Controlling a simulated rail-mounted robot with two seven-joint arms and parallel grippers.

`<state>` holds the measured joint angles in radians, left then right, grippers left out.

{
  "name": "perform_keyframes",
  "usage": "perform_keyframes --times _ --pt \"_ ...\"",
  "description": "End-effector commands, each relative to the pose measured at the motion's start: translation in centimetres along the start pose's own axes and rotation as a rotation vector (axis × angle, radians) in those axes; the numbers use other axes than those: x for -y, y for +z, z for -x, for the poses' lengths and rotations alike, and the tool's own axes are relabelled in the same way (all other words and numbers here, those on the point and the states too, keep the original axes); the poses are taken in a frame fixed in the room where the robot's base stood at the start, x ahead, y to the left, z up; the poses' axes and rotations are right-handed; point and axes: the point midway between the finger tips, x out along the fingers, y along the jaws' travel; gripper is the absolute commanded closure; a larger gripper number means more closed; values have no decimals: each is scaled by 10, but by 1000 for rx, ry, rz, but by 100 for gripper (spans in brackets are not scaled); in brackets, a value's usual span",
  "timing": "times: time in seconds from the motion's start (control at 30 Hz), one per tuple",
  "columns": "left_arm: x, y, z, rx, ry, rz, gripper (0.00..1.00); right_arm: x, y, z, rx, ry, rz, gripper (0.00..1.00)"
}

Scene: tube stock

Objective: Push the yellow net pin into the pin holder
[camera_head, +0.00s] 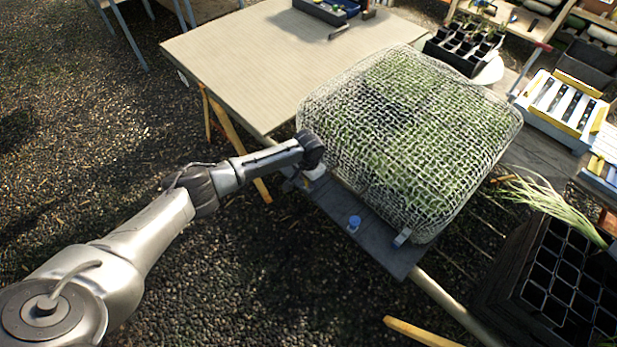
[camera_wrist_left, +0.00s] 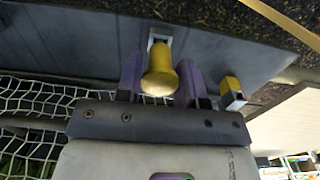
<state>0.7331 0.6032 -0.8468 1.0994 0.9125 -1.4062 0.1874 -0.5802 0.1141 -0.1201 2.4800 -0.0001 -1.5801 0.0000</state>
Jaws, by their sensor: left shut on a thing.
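The yellow net pin (camera_wrist_left: 160,75) is between the purple fingers of my left gripper (camera_wrist_left: 160,84) in the left wrist view, its rounded head toward the camera. My left gripper is shut on it. A pale square holder (camera_wrist_left: 160,36) shows right behind the pin, on the dark grey board; I cannot tell how deep the pin sits in it. In the head view my left gripper (camera_head: 314,168) is at the left edge of the net-covered bed (camera_head: 410,135), and the pin is hidden there. My right gripper is in neither view.
A yellow block with a pale end (camera_wrist_left: 232,92) stands beside the gripper. A blue pin (camera_head: 354,223) and a pale holder (camera_head: 402,238) are on the dark board (camera_head: 385,250) along the net's front. A beige table (camera_head: 250,60) lies behind; black cell trays (camera_head: 560,270) stand at right.

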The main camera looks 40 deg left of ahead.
Motion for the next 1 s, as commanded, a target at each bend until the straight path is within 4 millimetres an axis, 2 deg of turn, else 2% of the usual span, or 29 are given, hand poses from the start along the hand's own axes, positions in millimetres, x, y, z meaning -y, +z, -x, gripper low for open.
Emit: perform_keyframes --times 0.27,0.3,0.57,0.73,1.0 --pt "0 0 -7 0 1 0 82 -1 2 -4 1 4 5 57" --pt "0 0 -6 0 0 0 61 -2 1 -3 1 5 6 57" --pt "0 0 -6 0 0 0 36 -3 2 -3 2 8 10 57" --pt "0 0 -6 0 0 0 35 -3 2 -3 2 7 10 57" --pt "0 0 -6 1 0 0 9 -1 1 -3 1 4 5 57"
